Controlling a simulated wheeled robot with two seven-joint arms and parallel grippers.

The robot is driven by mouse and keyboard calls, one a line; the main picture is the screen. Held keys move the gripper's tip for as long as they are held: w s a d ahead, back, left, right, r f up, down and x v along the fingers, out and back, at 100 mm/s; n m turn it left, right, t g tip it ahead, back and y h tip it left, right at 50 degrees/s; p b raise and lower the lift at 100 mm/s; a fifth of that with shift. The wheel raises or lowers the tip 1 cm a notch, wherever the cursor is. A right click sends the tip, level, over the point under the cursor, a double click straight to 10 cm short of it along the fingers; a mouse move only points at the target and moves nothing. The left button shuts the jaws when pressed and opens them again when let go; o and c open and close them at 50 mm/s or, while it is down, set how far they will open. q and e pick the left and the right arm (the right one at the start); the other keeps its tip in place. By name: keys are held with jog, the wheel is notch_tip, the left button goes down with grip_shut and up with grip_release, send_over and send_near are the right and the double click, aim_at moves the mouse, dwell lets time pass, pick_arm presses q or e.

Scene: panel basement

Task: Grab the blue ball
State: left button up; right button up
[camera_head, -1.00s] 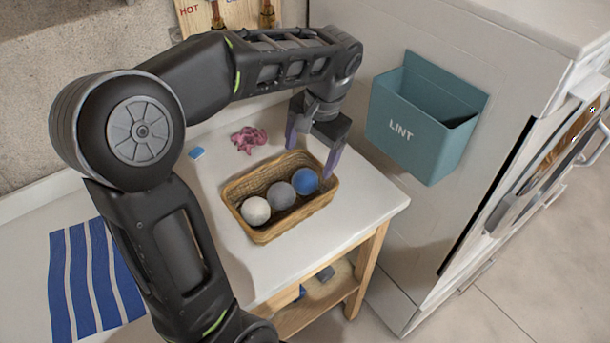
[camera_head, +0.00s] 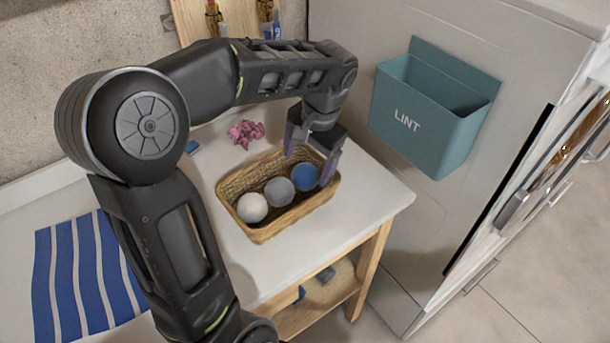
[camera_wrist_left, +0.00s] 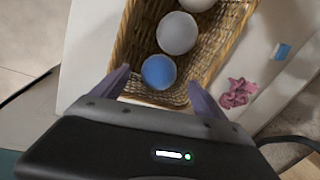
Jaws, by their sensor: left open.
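The blue ball (camera_head: 305,177) sits at the right end of a wicker basket (camera_head: 262,236), beside a grey ball (camera_head: 279,191) and a white ball (camera_head: 252,208). My left gripper (camera_head: 308,168) is open over the basket's right end, its fingers pointing down around the blue ball. In the left wrist view the blue ball (camera_wrist_left: 158,72) lies between and just ahead of the spread fingertips of my left gripper (camera_wrist_left: 158,80). I cannot tell whether the fingers touch it. My right gripper is not in view.
The basket stands on a white-topped table (camera_head: 375,205) with a pink crumpled cloth (camera_head: 245,133) behind it. A teal lint bin (camera_head: 420,120) is fixed to the white appliance at right. A blue-striped cloth (camera_head: 85,270) lies at left.

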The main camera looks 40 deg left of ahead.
aim_at(306, 169)
pick_arm(q)
jog(key=shift+f, duration=0.2)
jog(key=f, duration=0.3)
jog(key=a+f+p, duration=0.1)
jog(key=f, duration=0.1)
jog(key=shift+r, duration=0.1)
jog(key=shift+c, duration=0.5)
jog(key=c, duration=1.3)
jog(key=shift+r, duration=0.1)
notch_tip(306, 169, up, 10)
jog(key=shift+f+b, duration=0.1)
jog(key=shift+b, duration=0.25)
